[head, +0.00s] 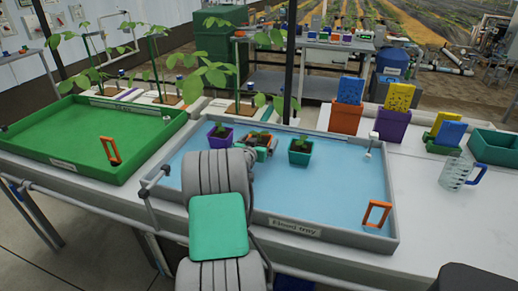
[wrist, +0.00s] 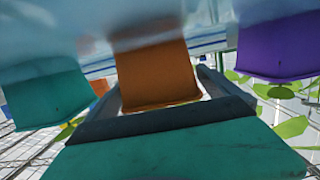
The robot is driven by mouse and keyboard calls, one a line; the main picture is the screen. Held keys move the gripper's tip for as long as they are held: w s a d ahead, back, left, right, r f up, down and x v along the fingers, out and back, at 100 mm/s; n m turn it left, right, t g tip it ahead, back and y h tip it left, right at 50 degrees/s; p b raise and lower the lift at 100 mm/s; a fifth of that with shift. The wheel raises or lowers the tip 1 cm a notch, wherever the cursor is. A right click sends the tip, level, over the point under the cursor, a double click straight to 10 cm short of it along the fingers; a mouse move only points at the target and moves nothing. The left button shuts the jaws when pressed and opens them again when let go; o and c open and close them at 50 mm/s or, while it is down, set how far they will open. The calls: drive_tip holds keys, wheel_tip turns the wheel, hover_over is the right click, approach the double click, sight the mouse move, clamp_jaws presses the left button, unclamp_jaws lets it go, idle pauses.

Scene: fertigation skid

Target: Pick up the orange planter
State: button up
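The orange planter (wrist: 155,75) is in the middle of the wrist view, between my gripper's two grey fingers. In the head view the orange planter (head: 259,139) stands in the blue flood tray with a small plant, partly hidden by my arm. My gripper (head: 258,147) is low at the planter's near side. In the wrist view its fingers are spread, one on either side of the planter, with a narrow gap showing at the right. The planter appears upright and still in the tray.
A purple planter (head: 220,138) stands close on the left and a teal planter (head: 300,152) close on the right. The flood tray (head: 335,235) has a raised grey rim and an orange handle (head: 377,214). A green tray (head: 60,132) lies left. A clear jug (head: 456,173) stands right.

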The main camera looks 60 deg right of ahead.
drive_tip(key=c, duration=1.4)
drive_tip(key=shift+c, duration=0.4)
drive_tip(key=shift+r, duration=0.1)
